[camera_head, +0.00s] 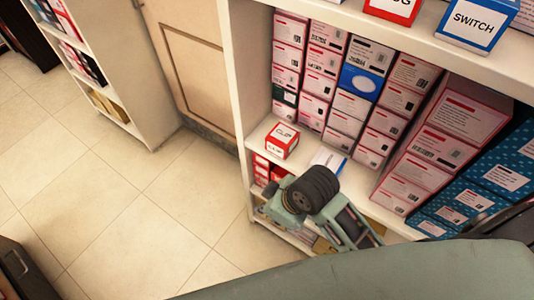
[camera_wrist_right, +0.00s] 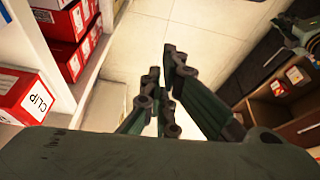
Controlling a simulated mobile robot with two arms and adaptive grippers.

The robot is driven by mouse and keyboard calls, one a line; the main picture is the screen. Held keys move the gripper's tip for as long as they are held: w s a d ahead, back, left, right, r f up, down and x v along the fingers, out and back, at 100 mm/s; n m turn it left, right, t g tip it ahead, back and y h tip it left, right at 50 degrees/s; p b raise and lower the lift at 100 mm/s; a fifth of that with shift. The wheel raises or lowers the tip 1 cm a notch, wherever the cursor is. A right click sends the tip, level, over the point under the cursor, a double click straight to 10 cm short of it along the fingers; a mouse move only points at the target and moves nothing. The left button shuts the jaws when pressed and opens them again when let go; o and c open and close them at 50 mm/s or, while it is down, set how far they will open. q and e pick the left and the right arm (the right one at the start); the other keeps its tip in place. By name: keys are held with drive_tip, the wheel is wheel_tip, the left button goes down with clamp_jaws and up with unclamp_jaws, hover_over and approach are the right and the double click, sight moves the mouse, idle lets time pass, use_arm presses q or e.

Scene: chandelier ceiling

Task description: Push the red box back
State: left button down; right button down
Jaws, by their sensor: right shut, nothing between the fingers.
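A small red box with a white label (camera_head: 282,140) stands near the front of the shelf, at its left end, in the head view. A red box marked CLIP (camera_wrist_right: 27,97) shows at the left edge of the wrist view; it looks like the same one. My right gripper (camera_head: 268,208) is in front of the shelf edge, below and apart from the box, with its dark wrist joint covering part of the shelf. The wrist view shows its fingers (camera_wrist_right: 166,78) shut and empty, pointing away from the box. My left gripper is not seen in the head view.
Tall stacks of pink-and-white boxes (camera_head: 325,62) stand behind the red box. A white-and-blue item (camera_head: 328,160) lies to its right. Blue boxes (camera_head: 495,177) are further right. The shelf's left side panel (camera_head: 243,75) is close by. The tiled floor (camera_head: 130,210) is clear.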

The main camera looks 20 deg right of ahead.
sight(283, 141)
drive_tip(key=w+a+r+n+g, duration=0.2)
drive_tip(key=w+a+r+n, duration=0.4)
drive_tip(key=n, duration=0.5)
drive_tip(key=w+d+r+n+g+h, duration=0.1)
drive_tip(key=w+d+r+n+h, duration=0.25)
drive_tip(key=w+d+n, duration=0.35)
drive_tip(key=shift+m+y, duration=0.35)
drive_tip(key=shift+m, duration=0.05)
drive_tip(key=w+d+f+p, duration=0.1)
drive_tip(key=f, duration=0.2)
drive_tip(key=w+d+f+p, duration=0.1)
drive_tip(key=f, duration=0.2)
drive_tip(key=w+d+f+p, duration=0.1)
drive_tip(key=f, duration=0.2)
drive_tip(key=shift+w+d+f, duration=0.15)
drive_tip(key=shift+f, duration=0.05)
drive_tip(key=shift+w+d+b, duration=0.35)
drive_tip(key=shift+w+d, duration=0.95)
drive_tip(key=shift+d, duration=0.2)
